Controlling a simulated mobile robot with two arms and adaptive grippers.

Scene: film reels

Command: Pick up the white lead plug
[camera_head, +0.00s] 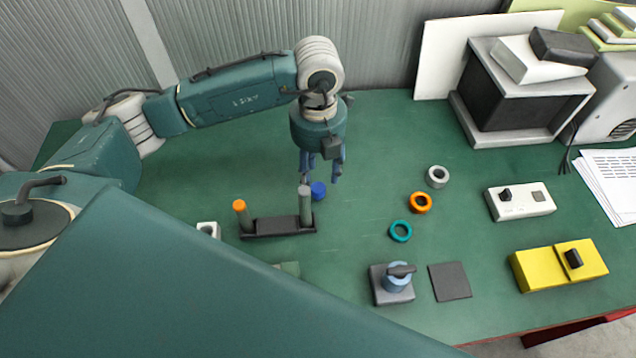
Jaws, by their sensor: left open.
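My left gripper (321,176) is open and points down above the back of the green table. I cannot tell for sure which thing is the white lead plug. A small white piece with a dark opening (208,229) stands left of the rack, partly hidden by my own body. A white box (521,203) with a black knob lies at the right. My right gripper is not in view.
A grey block with a blue knob (397,282), a dark square (450,281) and a yellow box (540,272) lie nearer. Left-back table is clear.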

